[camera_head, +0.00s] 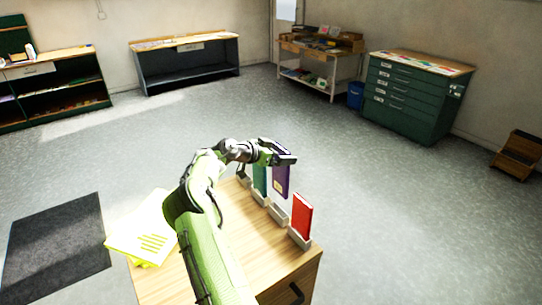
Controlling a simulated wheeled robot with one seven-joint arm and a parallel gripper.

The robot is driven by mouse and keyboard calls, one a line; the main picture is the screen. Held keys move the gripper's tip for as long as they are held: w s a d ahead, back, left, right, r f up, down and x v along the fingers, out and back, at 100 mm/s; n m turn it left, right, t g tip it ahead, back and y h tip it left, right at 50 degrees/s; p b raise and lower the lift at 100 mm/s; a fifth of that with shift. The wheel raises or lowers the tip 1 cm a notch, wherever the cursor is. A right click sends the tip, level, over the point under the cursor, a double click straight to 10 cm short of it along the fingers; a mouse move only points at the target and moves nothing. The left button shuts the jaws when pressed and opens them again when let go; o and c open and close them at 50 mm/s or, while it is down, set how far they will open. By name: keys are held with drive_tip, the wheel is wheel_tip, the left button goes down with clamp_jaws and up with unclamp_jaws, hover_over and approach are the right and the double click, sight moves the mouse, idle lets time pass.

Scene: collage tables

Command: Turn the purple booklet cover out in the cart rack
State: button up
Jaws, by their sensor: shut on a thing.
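The purple booklet (281,178) stands upright among the holders on the wooden cart top (225,262), between a green booklet (260,180) and a red booklet (301,217). A small pale patch shows low on its visible face. My gripper (284,159) is at its top edge, shut on it, with my green arm reaching in from the lower left. The fingertips are small and partly merge with the booklet. I cannot tell whether the booklet's bottom sits in its grey holder (278,214) or just above it.
Yellow and white papers (145,230) lie at the cart's left edge. A dark mat (57,250) is on the floor at left. A green drawer cabinet (412,95), a blue bin (355,95) and shelves stand along the walls. The middle floor is clear.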

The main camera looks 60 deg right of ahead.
drive_tip(key=b, duration=0.4)
hover_over(278, 183)
drive_tip(key=shift+s+f, duration=0.1)
drive_tip(key=shift+f, duration=3.85)
drive_tip(key=shift+p, duration=0.3)
drive_tip(key=shift+b, duration=0.4)
drive_tip(key=shift+f+b, duration=1.2)
drive_tip(key=shift+f, duration=0.15)
drive_tip(key=shift+f+b, duration=1.25)
drive_tip(key=shift+r, duration=0.1)
